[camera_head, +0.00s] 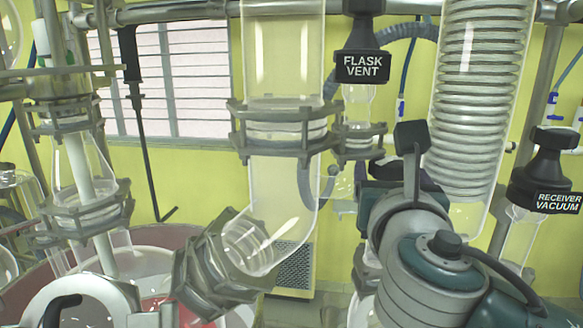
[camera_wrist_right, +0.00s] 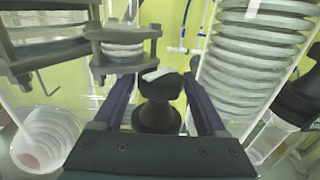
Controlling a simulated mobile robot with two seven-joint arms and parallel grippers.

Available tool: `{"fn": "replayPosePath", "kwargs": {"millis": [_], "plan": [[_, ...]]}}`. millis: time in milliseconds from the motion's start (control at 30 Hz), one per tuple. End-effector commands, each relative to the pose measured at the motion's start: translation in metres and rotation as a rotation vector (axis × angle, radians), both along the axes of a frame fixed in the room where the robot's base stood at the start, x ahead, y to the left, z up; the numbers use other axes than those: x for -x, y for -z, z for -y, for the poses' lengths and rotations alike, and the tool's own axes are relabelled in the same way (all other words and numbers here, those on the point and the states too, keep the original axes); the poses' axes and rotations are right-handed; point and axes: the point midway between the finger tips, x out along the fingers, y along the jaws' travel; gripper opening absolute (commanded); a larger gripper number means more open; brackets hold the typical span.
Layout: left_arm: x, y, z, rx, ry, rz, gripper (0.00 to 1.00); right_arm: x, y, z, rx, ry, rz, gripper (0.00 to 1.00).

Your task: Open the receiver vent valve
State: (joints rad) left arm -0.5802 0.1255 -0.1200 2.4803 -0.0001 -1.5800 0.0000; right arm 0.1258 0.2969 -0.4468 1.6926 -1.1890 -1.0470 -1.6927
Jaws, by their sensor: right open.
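A black valve knob (camera_wrist_right: 158,112) stands between the two fingers of my right gripper (camera_wrist_right: 160,82) in the right wrist view. The fingers are apart, one on each side of the knob, with gaps visible. No label on this knob is readable, so I cannot confirm that it is the receiver vent valve. In the head view my right gripper (camera_head: 392,170) is right of centre, below the flask vent valve (camera_head: 362,65), and mostly hidden behind its own wrist. The receiver vacuum valve (camera_head: 547,180) is at the right edge. My left gripper is not in view.
A coiled glass condenser (camera_head: 478,90) stands close to my right gripper. A metal clamp ring (camera_head: 283,130) holds the wide glass column left of it. An angled glass joint with a metal flange (camera_head: 215,265) sits lower left. Free room between the glassware is narrow.

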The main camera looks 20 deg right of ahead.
Motion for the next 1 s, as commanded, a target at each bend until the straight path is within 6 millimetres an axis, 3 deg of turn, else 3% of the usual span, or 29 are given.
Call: {"fn": "replayPosePath", "kwargs": {"millis": [200, 567, 1000], "plan": [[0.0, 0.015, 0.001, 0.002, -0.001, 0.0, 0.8, -0.023, 0.002, 0.016, -0.001, 0.002, 0.001, 0.74], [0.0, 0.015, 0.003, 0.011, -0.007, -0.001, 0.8, -0.028, 0.0, 0.019, -0.002, 0.001, 0.0, 0.73], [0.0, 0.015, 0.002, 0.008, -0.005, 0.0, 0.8, -0.028, 0.0, 0.019, -0.004, 0.001, 0.0, 0.24]]}}
